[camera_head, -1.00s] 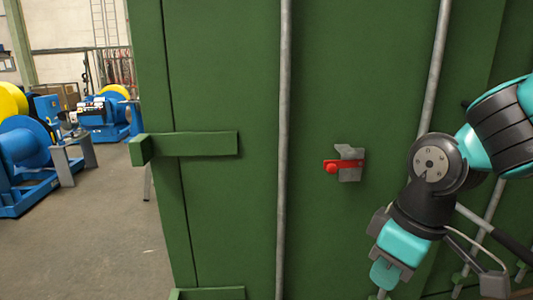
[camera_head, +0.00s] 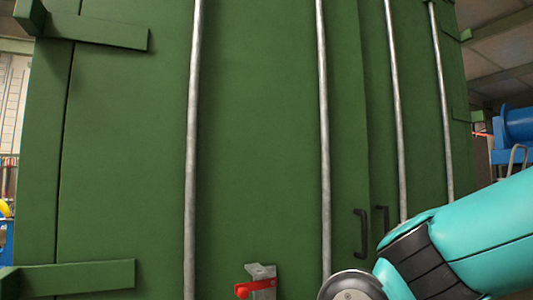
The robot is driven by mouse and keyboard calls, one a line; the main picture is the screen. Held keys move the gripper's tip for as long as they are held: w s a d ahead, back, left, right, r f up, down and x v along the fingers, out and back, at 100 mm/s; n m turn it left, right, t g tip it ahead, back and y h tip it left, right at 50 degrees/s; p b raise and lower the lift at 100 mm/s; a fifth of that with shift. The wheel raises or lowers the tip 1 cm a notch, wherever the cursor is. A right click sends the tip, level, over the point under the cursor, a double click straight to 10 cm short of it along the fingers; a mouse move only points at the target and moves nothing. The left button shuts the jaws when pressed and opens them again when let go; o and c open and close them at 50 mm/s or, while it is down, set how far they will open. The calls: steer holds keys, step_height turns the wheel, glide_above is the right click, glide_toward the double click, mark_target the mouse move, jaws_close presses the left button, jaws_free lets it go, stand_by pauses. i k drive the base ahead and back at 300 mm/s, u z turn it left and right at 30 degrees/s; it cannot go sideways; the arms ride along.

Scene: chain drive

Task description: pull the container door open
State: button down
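The green container door (camera_head: 255,130) fills most of the view, with a hinge edge at the left. Two grey vertical rods run down this left leaf. A black handle (camera_head: 362,233) sits near its right edge. The right leaf (camera_head: 420,110) stands beyond the seam, with its own black handle (camera_head: 382,222). A red catch on a grey bracket (camera_head: 262,283) is at the bottom of the left leaf. My arm comes in from the lower right and hides the lower part of the right leaf. My gripper is below the frame and out of sight. I cannot tell whether the leaf is ajar.
Green hinge straps (camera_head: 95,32) stick out at the left edge. Blue machinery (camera_head: 515,130) stands beyond the container at the right. A bit of the hall shows at the far left. The floor is not in view.

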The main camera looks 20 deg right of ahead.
mark_target(191, 165)
steer(key=u, duration=0.65)
steer(key=i, duration=1.65)
steer(key=z, duration=3.5)
steer(key=i, duration=0.5)
steer(key=u, duration=0.05)
